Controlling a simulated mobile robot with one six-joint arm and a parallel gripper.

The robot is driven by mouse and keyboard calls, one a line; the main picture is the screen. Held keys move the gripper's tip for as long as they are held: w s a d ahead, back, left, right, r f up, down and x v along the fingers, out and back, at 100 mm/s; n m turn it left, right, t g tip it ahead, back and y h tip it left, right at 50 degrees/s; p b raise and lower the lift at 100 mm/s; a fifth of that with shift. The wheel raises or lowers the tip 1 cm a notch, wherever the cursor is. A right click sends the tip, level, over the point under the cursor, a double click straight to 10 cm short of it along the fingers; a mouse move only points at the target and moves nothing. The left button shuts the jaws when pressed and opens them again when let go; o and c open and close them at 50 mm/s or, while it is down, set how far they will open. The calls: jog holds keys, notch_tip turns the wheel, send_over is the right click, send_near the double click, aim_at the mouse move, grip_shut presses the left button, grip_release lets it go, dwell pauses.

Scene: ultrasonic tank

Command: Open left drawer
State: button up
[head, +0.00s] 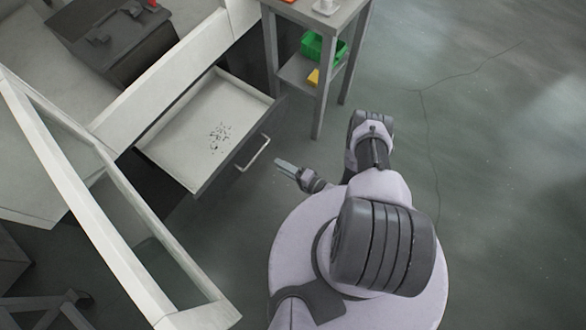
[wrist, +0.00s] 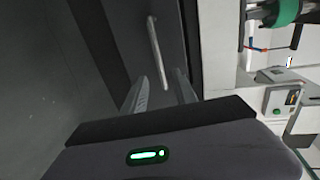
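The drawer (head: 183,176) stands pulled out of the white and dark cabinet, its light interior showing a patch of small dark bits. Its front is dark grey with a pale bar handle (head: 256,152). The handle also shows in the wrist view (wrist: 154,46), ahead of the fingers. My gripper (head: 280,164) is just to the right of the handle in the head view, with a small gap between them. In the wrist view my gripper's two fingers (wrist: 160,90) are apart with nothing held between them. No second drawer can be made out.
A grey side table (head: 317,125) with a green bin (head: 322,48) and a yellow item (head: 314,77) on its lower shelf stands behind the drawer. A white-framed glass panel (head: 105,195) is at left. The floor at right is clear.

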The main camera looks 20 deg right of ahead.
jog(key=v, duration=0.5)
jog(key=shift+s+d, duration=0.1)
